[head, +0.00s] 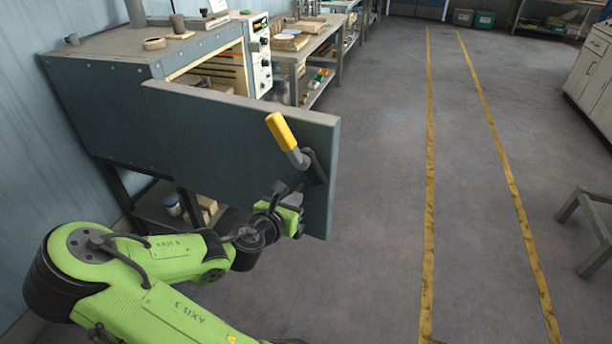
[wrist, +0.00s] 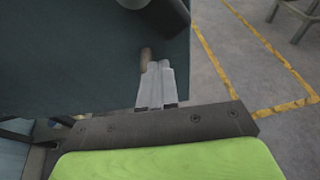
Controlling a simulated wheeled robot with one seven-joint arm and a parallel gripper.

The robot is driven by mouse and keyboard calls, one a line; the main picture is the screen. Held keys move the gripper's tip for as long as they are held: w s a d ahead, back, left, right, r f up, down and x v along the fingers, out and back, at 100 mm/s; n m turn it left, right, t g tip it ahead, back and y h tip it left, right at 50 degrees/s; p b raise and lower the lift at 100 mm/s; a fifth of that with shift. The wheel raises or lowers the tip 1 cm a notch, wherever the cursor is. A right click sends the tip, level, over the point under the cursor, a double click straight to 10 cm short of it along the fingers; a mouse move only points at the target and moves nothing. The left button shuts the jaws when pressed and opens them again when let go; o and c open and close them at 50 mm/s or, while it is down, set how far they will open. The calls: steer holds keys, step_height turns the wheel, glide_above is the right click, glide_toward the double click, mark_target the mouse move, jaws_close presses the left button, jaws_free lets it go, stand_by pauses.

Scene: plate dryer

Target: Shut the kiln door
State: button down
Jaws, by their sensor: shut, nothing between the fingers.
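The kiln (head: 110,100) is a dark grey-blue box on a stand at the left in the head view. Its door (head: 220,140) stands wide open, swung out to the right. A lever handle with a yellow grip (head: 281,132) is mounted near the door's free edge. My gripper (head: 298,192) is shut and empty at the lower outer face of the door, just below the handle. In the wrist view the closed fingers (wrist: 158,85) lie against or very near the dark door panel (wrist: 80,65). I cannot tell whether they touch.
A control panel (head: 262,55) is on the kiln's far side. Workbenches (head: 318,40) with boards stand behind it. Yellow floor lines (head: 429,180) run along the clear floor to the right. A stool (head: 590,215) and cabinets (head: 590,75) are at the right.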

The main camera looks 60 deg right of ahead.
mark_target(312, 182)
steer(key=x, duration=0.2)
steer(key=b+x, duration=0.1)
steer(key=x, duration=0.3)
steer(key=shift+d+r+b, duration=0.25)
steer(key=shift+b, duration=0.15)
steer(key=shift+d, duration=0.4)
steer(key=shift+r, duration=0.1)
